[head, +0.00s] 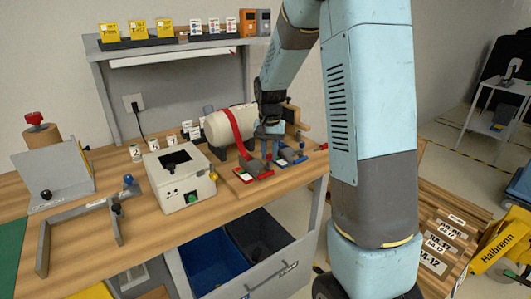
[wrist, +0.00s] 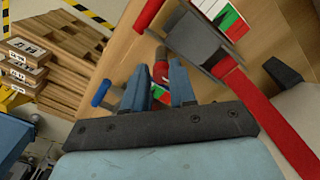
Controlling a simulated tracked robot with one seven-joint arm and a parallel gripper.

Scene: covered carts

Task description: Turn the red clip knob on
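A clip with a red base and a grey block (head: 254,173) sits on the wooden board, at the foot of a red strap over a white cylinder. My gripper (head: 271,152) reaches down between this clip and a blue clip (head: 291,160). In the wrist view, my gripper (wrist: 159,68) has its two blue fingers apart. A short red knob (wrist: 160,73) shows between the fingertips, with a gap visible on each side. Its lower part and its exact setting are hard to make out. The grey block (wrist: 194,38) lies just beyond the fingers.
The red strap (wrist: 270,120) runs close on the right in the wrist view. A blue handle (wrist: 101,92) lies left of the fingers. A white box with a green button (head: 180,178) stands left of the board. Blue and black bins (head: 215,262) sit below the tabletop.

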